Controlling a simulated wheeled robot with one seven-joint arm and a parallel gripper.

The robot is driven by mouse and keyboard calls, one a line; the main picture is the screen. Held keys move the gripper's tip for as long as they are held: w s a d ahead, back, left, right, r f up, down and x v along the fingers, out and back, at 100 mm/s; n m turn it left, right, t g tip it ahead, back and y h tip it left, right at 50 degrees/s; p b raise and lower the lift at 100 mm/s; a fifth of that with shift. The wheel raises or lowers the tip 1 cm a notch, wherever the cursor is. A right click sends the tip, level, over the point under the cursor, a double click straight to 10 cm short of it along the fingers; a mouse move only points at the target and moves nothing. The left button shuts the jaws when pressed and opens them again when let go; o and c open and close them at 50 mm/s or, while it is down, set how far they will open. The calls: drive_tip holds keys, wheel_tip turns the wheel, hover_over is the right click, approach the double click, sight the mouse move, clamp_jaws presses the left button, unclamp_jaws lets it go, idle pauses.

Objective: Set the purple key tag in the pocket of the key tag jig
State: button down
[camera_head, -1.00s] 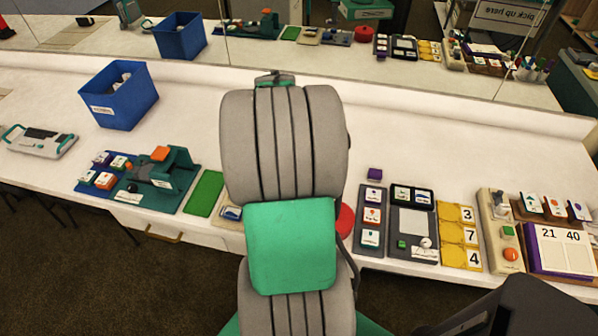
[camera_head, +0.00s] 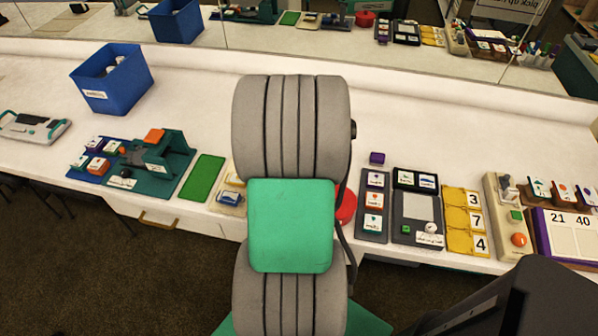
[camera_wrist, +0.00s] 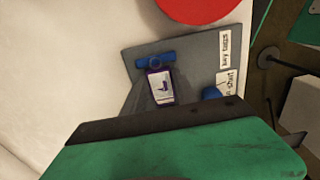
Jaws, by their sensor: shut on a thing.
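The purple key tag (camera_wrist: 160,87) has a white face with a dark mark and shows in the wrist view, just beyond my gripper's dark edge. My gripper (camera_wrist: 155,105) is shut on it, its grip partly hidden by the green and dark housing. The key tag jig (camera_wrist: 203,57) is a grey board with white labels, a blue bar (camera_wrist: 155,59) and a blue knob (camera_wrist: 211,93). The tag appears over the board, close to the blue bar; whether it touches the board or pocket I cannot tell. In the head view my arm hides the gripper and tag.
A red disc (camera_wrist: 198,5) lies beside the jig and also shows in the head view (camera_head: 346,206). Left of my arm are a green mat (camera_head: 202,178) and a teal fixture (camera_head: 175,165). A dark tag board (camera_head: 373,222) and a purple block (camera_head: 377,158) are right.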

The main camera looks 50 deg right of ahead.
drive_tip(key=shift+s, duration=0.1)
idle(0.6)
drive_tip(key=shift+f, duration=0.1)
drive_tip(key=c, duration=0.9)
unclamp_jaws()
wheel_tip(320, 180, up, 8)
drive_tip(key=shift+f, duration=0.1)
